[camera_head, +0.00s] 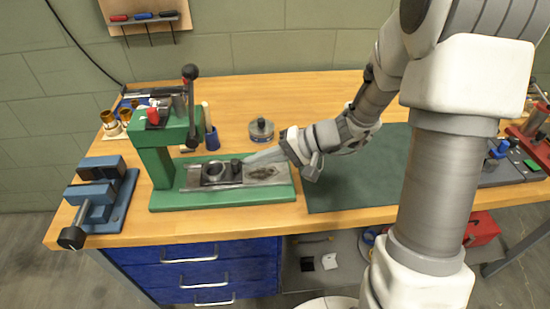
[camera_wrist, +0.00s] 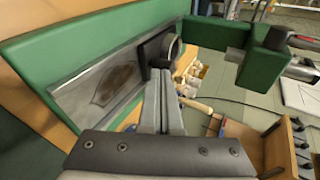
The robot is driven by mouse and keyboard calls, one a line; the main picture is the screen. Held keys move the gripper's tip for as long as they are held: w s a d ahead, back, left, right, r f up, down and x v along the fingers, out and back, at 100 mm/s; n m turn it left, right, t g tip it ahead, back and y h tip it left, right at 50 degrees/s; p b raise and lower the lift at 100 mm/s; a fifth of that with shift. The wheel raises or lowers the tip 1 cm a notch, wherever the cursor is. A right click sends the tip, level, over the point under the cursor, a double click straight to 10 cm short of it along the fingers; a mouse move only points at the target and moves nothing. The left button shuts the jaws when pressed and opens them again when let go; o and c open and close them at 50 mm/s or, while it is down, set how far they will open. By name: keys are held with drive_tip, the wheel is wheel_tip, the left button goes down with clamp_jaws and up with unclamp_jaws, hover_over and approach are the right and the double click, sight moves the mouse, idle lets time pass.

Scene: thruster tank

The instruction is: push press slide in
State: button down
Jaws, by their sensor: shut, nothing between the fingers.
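The green press (camera_head: 180,132) stands on the left part of the bench, its column and head at the left end of a long green base (camera_head: 222,201). A grey metal slide (camera_head: 265,173) lies along the base, with a dark ring-shaped nest (camera_head: 214,172) and a dark knob (camera_head: 237,168) on it. In the wrist view the slide (camera_wrist: 105,85) runs left of the fingers. My gripper (camera_head: 250,160) is shut and empty, its tips beside the knob (camera_wrist: 172,47) on the right side of the nest. I cannot tell whether they touch it.
A blue vise (camera_head: 98,195) stands left of the press. A round metal weight (camera_head: 261,130) and a blue cup (camera_head: 211,140) stand behind the base. A dark green mat (camera_head: 350,195) lies clear to the right, below my arm. The press lever (camera_head: 190,80) rises above its head.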

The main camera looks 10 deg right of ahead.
sight(235, 164)
drive_tip(key=shift+w+a, duration=0.15)
drive_tip(key=shift+a, duration=0.25)
drive_tip(key=a+b, duration=0.2)
drive_tip(key=a, duration=0.2)
drive_tip(key=shift+f, duration=0.15)
drive_tip(key=shift+a+r, duration=0.2)
